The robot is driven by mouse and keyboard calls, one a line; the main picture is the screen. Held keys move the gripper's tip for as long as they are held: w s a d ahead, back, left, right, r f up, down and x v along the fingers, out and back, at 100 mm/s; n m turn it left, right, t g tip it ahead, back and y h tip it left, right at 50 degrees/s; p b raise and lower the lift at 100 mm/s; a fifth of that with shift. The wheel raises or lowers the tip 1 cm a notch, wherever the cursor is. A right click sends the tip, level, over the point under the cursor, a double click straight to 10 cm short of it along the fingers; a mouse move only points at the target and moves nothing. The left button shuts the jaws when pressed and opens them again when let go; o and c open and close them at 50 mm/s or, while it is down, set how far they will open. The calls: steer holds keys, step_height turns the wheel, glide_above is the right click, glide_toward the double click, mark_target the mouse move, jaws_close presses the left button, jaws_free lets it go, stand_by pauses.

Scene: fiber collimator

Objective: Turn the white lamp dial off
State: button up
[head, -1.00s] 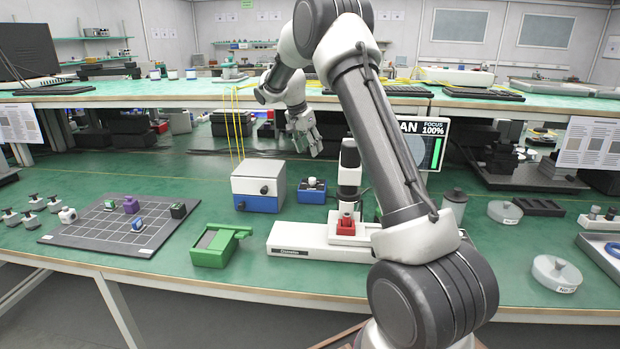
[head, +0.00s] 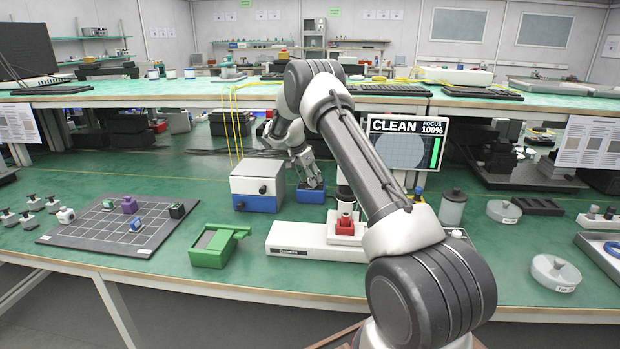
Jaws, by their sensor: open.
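A small blue box (head: 311,197) stands on the green bench, between a larger white-and-blue box and the microscope-like device. The white dial on its top is hidden now behind my gripper. My gripper (head: 313,183) points down over the top of this box with its fingers open. I cannot tell whether the fingers are around the dial, touching it or just above it.
The white-and-blue box (head: 257,186) with a black knob stands close on the left. The white device (head: 300,242) with a red part (head: 345,222) is in front. A screen (head: 406,143) reads CLEAN, FOCUS 100%. A green box (head: 211,249) sits in front left.

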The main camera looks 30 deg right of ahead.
steer(key=c, duration=1)
steer(key=shift+c, duration=0.2)
steer(key=shift+n, duration=0.3)
steer(key=n, duration=0.2)
steer(key=n+t, duration=0.1)
steer(key=shift+s+d+r+n+t+y, duration=0.1)
steer(key=shift+s+n+t+y, duration=0.05)
steer(key=shift+n+t+y, duration=0.2)
steer(key=n, duration=0.2)
steer(key=n+t+y, duration=0.1)
steer(key=n, duration=0.2)
steer(key=shift+d+n+y, duration=0.1)
steer(key=shift+n+y, duration=0.15)
steer(key=n+y, duration=0.1)
steer(key=n, duration=0.1)
steer(key=n+t, duration=0.1)
steer(key=n, duration=0.1)
steer(key=shift+d+y, duration=0.15)
steer(key=shift+y, duration=0.25)
steer(key=n+y, duration=0.1)
steer(key=n, duration=0.2)
steer(key=n+y, duration=0.1)
steer(key=n, duration=0.2)
steer(key=shift+g, duration=0.25)
steer(key=shift+s, duration=0.1)
